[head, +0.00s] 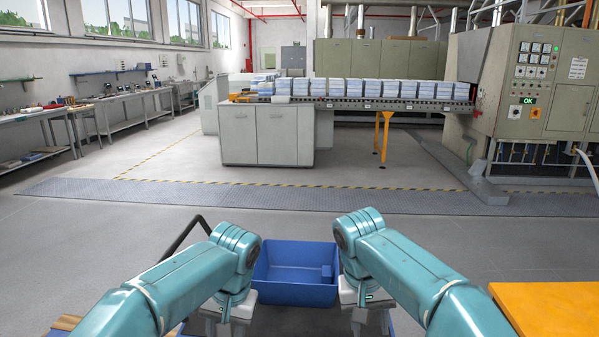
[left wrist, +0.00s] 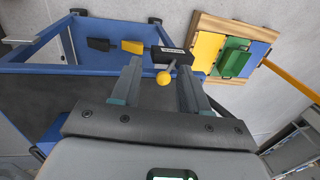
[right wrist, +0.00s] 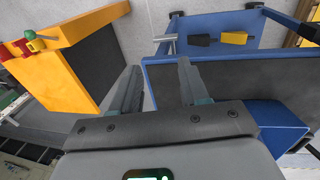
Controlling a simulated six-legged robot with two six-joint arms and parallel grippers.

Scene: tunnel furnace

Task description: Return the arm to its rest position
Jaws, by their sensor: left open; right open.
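Both of my teal arms reach forward and down in the head view, one on each side of a blue bin (head: 295,270). My left gripper (head: 228,320) hangs left of the bin. In the left wrist view its fingers (left wrist: 158,92) are apart, with a yellow ball knob (left wrist: 163,78) showing in the gap; I cannot tell its distance. My right gripper (head: 370,320) hangs right of the bin. In the right wrist view its fingers (right wrist: 158,88) are apart and hold nothing. The fingertips are partly cut off in the head view.
A blue cart frame (right wrist: 225,72) with black and yellow pieces lies below the grippers. An orange-topped box (head: 550,308) stands at right. A grey cabinet (head: 265,135), a conveyor with stacked blocks (head: 380,90) and a furnace (head: 520,85) stand ahead. The floor between is clear.

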